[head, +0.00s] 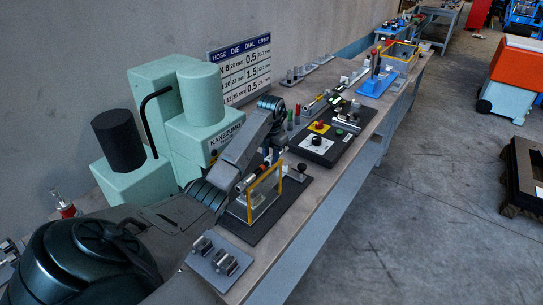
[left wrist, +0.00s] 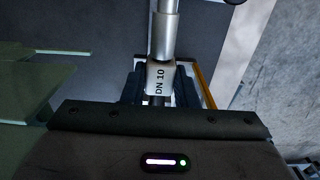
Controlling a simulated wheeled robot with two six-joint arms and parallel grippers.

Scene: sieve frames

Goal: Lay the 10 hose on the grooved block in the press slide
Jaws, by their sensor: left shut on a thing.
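My left gripper (left wrist: 157,98) is shut on the 10 hose in the left wrist view. The hose carries a white "DN 10" tag (left wrist: 160,78) between the two dark fingers, and its metal end (left wrist: 164,35) runs up the picture. In the head view my left arm reaches over the bench to the press slide, a small station with a yellow guard frame (head: 265,192) on a dark base plate (head: 262,226). The gripper is close above that station, and its fingers are partly hidden there. I cannot make out the grooved block clearly. My right gripper is in neither view.
A mint-green machine (head: 205,95) stands behind the station. A hose die dial chart (head: 240,68) is at the wall. A black control box (head: 320,145) with knobs lies beyond. A grey plate with clamps (head: 218,258) sits at the front. Open floor (head: 430,220) lies right.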

